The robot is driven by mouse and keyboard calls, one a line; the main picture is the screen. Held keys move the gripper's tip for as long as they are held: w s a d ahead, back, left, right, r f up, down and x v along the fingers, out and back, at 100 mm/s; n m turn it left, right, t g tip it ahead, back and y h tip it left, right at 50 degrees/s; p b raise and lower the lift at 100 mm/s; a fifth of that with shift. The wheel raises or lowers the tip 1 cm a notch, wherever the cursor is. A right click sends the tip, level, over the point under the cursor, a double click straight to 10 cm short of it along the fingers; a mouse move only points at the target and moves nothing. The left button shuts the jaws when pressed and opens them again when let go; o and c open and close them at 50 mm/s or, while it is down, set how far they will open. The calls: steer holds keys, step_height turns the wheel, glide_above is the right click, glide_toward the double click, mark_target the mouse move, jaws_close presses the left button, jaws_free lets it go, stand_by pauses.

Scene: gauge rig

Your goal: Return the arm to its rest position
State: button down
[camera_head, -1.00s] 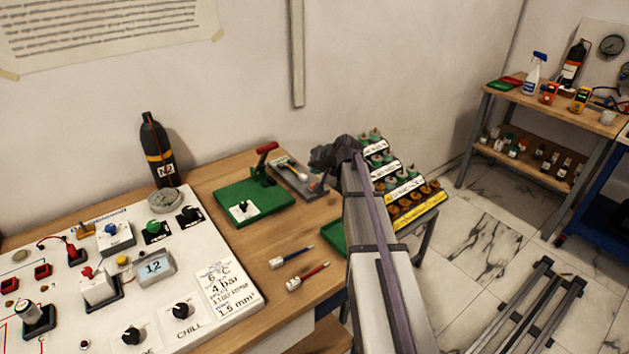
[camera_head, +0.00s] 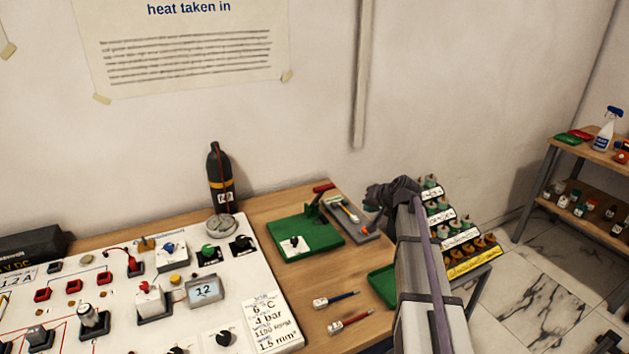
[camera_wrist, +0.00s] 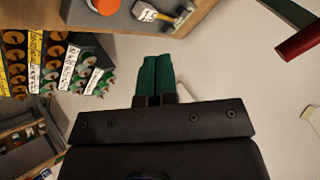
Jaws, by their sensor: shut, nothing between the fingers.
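My arm reaches up from the lower right in the head view, over the right end of the bench, and covers part of the rack behind it. In the wrist view my gripper (camera_wrist: 157,75) has its two green fingers together with nothing between them. The fingers point toward the pale wall and touch nothing that I can see. In the head view the fingers are hidden behind the dark wrist.
The wooden bench (camera_head: 318,284) carries a white control panel (camera_head: 259,297), a green press (camera_head: 307,234), a black bottle (camera_head: 219,179) and two probes. A stepped rack (camera_head: 463,239) of fittings stands beside my arm. A shelf unit (camera_head: 575,166) stands at the right. Floor between them is clear.

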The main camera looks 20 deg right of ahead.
steer(key=s+a+f+g, duration=0.1)
steer(key=s+a, duration=0.1)
steer(key=s, duration=0.2)
steer(key=s+a+f+n+g, duration=0.1)
steer(key=s+a+g, duration=0.1)
steer(key=s, duration=0.3)
steer(key=s+a+f+n+g, duration=0.1)
steer(key=s+a+f+g, duration=0.1)
steer(key=s+a, duration=0.2)
steer(key=shift+s, duration=0.6)
steer(key=s+a+g, duration=0.1)
steer(key=s+a, duration=0.1)
steer(key=s, duration=0.1)
steer(key=s+a+n+g+h, duration=0.1)
steer(key=s+a, duration=0.2)
steer(key=s, duration=0.1)
steer(key=s+a+f+n+g+h, duration=0.1)
steer(key=s+a, duration=0.2)
steer(key=s, duration=0.1)
steer(key=shift+n+g+h, duration=0.3)
steer(key=shift+n, duration=0.5)
steer(key=s+a, duration=0.2)
steer(key=a, duration=0.1)
steer(key=s+a, duration=0.1)
steer(key=a, duration=0.1)
steer(key=shift+s+a, duration=0.15)
steer(key=shift+s, duration=0.1)
steer(key=shift+w+a, duration=0.2)
steer(key=shift+a, duration=0.1)
steer(key=shift+d, duration=0.1)
